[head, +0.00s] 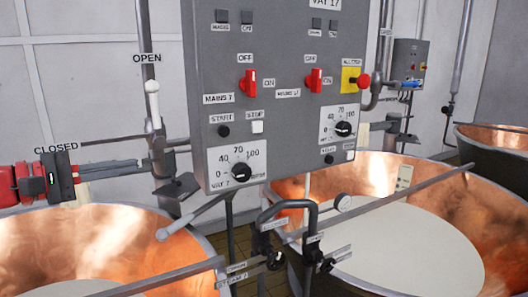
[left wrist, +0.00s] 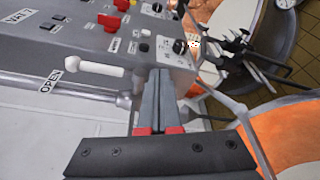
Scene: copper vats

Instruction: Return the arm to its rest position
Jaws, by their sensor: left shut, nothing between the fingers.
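My left gripper (head: 138,163) comes in from the left edge in the head view, with red and dark parts behind its grey fingers. It points right, toward the pipework left of the grey control panel (head: 290,60). In the left wrist view the fingers (left wrist: 160,75) lie together, shut and empty, with their tips in front of the panel's edge. A white-handled lever (head: 152,100) stands upright below the OPEN label, apart from the gripper; it also shows in the left wrist view (left wrist: 95,68). My right gripper is not in view.
A copper vat (head: 105,235) lies below the gripper at left. Another copper vat (head: 400,175) holds pale liquid at right. The panel carries red switches (head: 249,82) and black dials (head: 241,172). Bent dark pipes (head: 312,225) and a long rail (head: 390,202) cross the front.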

